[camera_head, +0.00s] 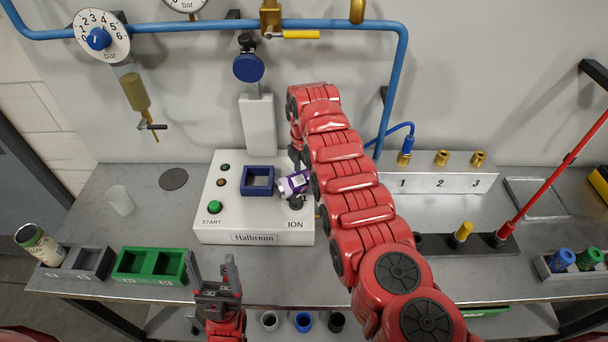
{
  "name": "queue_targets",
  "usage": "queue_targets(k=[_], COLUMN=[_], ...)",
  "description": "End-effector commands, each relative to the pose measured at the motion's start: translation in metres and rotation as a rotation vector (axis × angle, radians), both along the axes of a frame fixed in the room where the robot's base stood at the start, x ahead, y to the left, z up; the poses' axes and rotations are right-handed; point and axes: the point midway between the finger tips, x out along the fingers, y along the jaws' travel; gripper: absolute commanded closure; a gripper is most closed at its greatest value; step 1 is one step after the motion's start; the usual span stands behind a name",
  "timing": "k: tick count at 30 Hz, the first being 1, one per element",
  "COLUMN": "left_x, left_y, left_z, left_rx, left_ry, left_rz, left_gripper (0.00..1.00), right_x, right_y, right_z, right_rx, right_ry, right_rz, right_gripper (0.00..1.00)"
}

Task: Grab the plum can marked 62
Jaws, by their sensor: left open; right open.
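A plum-purple can (292,184) with a white label lies tilted on the white Halbrenn machine (216,222), just right of its square blue holder (270,170). The label's number is too small to read. My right gripper (297,180) is open at the can, with dark finger parts showing above and below it. The red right arm hides much of this gripper, and I cannot tell whether it touches the can. My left gripper (218,283) is open and empty at the table's front edge, in front of the machine.
A red rod (550,180) leans at right.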

Motion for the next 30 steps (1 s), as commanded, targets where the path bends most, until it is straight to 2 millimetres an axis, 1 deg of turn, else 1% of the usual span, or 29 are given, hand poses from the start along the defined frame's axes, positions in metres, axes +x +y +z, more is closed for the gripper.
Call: queue_targets(k=[6, 7, 11, 12, 14, 15, 17, 18, 20, 21, 22, 30], left_x=[0.0000, 0.0000, 0.0000, 0.0000, 0.0000, 0.0000, 0.0000, 0.0000, 0.0000, 0.0000, 0.0000, 0.0000], left_y=[0.0000, 0.0000, 0.0000, 0.0000, 0.0000, 0.0000, 0.0000, 0.0000, 0.0000, 0.0000, 0.0000, 0.0000], left_z=[0.0003, 0.0003, 0.0003, 0.0003, 0.0003, 0.0003, 0.0003, 0.0003, 0.0003, 0.0003, 0.0003, -0.0005], left_rx=[0.000, 0.000, 0.000, 0.000, 0.000, 0.000, 0.000, 0.000, 0.000, 0.000, 0.000, 0.000], left_ry=[0.000, 0.000, 0.000, 0.000, 0.000, 0.000, 0.000, 0.000, 0.000, 0.000, 0.000, 0.000], left_rz=[0.000, 0.000, 0.000, 0.000, 0.000, 0.000, 0.000, 0.000, 0.000, 0.000, 0.000, 0.000], left_gripper=[0.32, 0.32, 0.32, 0.32, 0.32, 0.32, 0.32, 0.32, 0.32, 0.32, 0.32, 0.32], right_x=[-0.0003, -0.0003, -0.0002, -0.0002, -0.0002, -0.0002, -0.0002, -0.0002, -0.0002, -0.0002, -0.0001, -0.0003], right_y=[-0.0001, -0.0001, 0.0000, 0.0000, 0.0000, 0.0000, -0.0001, -0.0001, -0.0001, -0.0001, 0.0000, 0.0018], right_z=[-0.0035, -0.0034, -0.0033, -0.0032, -0.0032, -0.0032, -0.0031, -0.0031, -0.0031, -0.0030, -0.0030, -0.0014], right_rx=[0.000, 0.000, 0.000, 0.000, 0.000, 0.000, 0.000, 0.000, 0.000, 0.000, 0.000, 0.000], right_ry=[0.001, 0.000, 0.000, 0.000, 0.000, 0.000, 0.000, 0.000, 0.000, 0.000, 0.000, -0.001], right_rz=[0.000, 0.000, 0.000, 0.000, 0.000, 0.000, 0.000, 0.000, 0.000, 0.000, 0.000, 0.000], right_gripper=[0.00, 0.04, 0.27, 0.34, 0.45, 0.52, 0.63, 0.70, 0.81, 0.88, 0.90, 0.90])
